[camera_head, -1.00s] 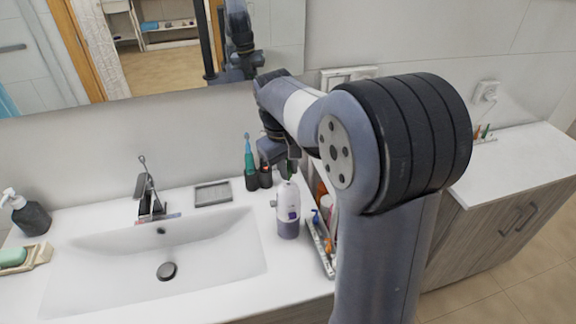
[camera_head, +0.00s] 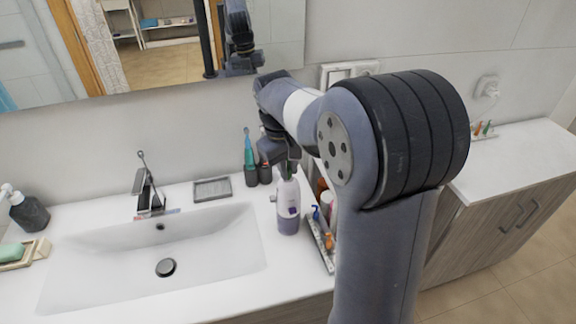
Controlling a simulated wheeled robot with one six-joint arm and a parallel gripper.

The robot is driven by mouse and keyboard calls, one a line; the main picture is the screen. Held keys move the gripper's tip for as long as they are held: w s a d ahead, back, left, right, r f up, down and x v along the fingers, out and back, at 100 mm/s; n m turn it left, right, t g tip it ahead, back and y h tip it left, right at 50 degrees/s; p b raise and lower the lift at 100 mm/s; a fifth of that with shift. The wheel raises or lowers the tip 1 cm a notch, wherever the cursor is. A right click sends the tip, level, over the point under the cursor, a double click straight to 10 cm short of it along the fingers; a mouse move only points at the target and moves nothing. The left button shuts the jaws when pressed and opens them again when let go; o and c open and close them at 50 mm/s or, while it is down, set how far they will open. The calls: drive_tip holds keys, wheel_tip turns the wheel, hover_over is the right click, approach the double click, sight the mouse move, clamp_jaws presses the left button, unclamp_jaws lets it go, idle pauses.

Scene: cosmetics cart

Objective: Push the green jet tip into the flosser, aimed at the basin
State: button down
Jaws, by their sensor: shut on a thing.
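The flosser (camera_head: 288,209), white above and purple-grey below, stands upright on the counter just right of the basin (camera_head: 215,254). My gripper (camera_head: 289,164) is directly above the flosser's top, pointing down. It is shut on the green jet tip (camera_head: 291,171), of which only a small green piece shows between the fingers and the flosser. My arm and the small scale hide the fingertips' detail. I cannot tell whether the tip touches the flosser's socket or which way it is aimed.
Close behind stand a teal electric toothbrush (camera_head: 249,158) and dark cups (camera_head: 265,174). A tray (camera_head: 322,242) with small coloured tips lies right of the flosser, partly behind my arm. The faucet (camera_head: 146,190) and a grey soap dish (camera_head: 212,189) are at the basin's back.

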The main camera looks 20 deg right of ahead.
drive_tip(key=shift+f, duration=0.4)
drive_tip(key=c, duration=1.3)
unclamp_jaws()
drive_tip(key=shift+r, duration=0.1)
wheel_tip(320, 180, up, 11)
drive_tip(key=a+b, duration=0.1)
drive_tip(key=shift+s+a, duration=0.2)
drive_tip(key=shift+s, duration=0.05)
drive_tip(key=shift+f, duration=0.2)
drive_tip(key=f, duration=0.3)
drive_tip(key=d+f+p, duration=0.1)
drive_tip(key=f, duration=0.6)
drive_tip(key=shift+w+d, duration=0.25)
drive_tip(key=shift+w, duration=0.05)
drive_tip(key=shift+r, duration=0.3)
